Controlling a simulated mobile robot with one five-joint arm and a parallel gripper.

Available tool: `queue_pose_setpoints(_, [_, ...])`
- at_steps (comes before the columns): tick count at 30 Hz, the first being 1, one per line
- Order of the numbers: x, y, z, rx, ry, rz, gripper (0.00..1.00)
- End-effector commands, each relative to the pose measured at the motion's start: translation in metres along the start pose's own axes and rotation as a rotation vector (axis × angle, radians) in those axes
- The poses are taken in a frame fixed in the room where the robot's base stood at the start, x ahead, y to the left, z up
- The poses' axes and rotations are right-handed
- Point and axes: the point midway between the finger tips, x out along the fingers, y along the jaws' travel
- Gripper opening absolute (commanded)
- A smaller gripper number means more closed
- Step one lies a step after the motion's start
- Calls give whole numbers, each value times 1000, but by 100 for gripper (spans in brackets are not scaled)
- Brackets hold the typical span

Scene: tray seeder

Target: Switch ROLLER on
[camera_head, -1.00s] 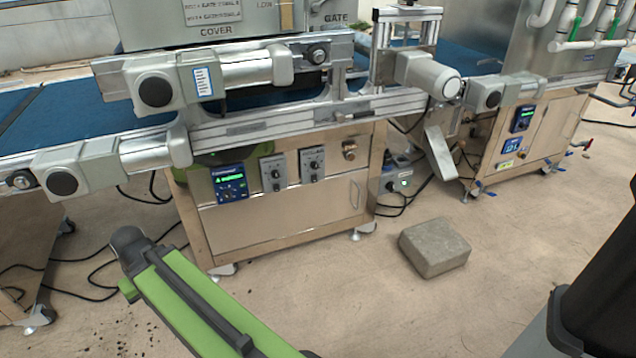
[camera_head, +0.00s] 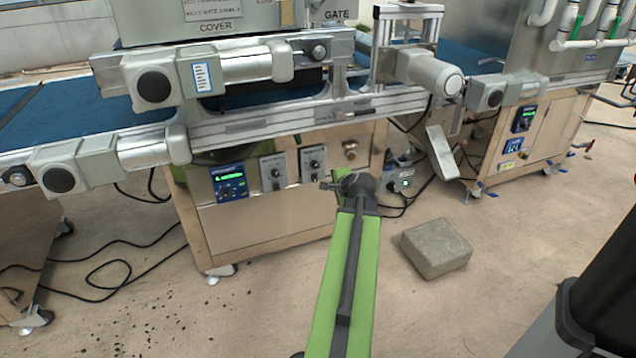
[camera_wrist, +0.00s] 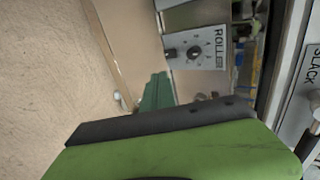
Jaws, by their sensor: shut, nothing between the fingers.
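The ROLLER switch box (camera_wrist: 200,48) is a pale plate with a dark round knob, lettered ROLLER sideways in the wrist view. In the head view it appears to be the right one of two knob boxes (camera_head: 313,162) on the steel cabinet front. My gripper (camera_wrist: 157,90) shows as a narrow green tip in the wrist view, shut and empty, beside the box and apart from the knob in the picture. In the head view my gripper (camera_head: 340,178) is small and partly hidden by the wrist, low and right of the box. The knob's setting is too small to read.
Another knob box (camera_head: 273,172) and a lit blue display (camera_head: 230,182) sit to the left. A metal fitting (camera_head: 349,148) is on the right. The conveyor frame (camera_head: 290,122) overhangs the panel. A grey block (camera_head: 436,248) lies on the floor at right. A SLACK label (camera_wrist: 313,75) shows.

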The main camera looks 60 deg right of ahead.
Motion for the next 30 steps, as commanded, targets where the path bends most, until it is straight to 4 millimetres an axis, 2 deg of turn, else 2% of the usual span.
queue_pose_setpoints(5, [2, 1, 0, -3, -1, 2, 0])
queue_pose_setpoints(8, [13, 2, 0, -4, -1, 2, 0])
queue_pose_setpoints(21, [107, 4, -1, -6, -2, 2, 0])
queue_pose_setpoints(24, [119, -8, 0, -5, -2, 3, 0])
queue_pose_setpoints(30, [134, -17, 0, -5, -1, 3, 0])
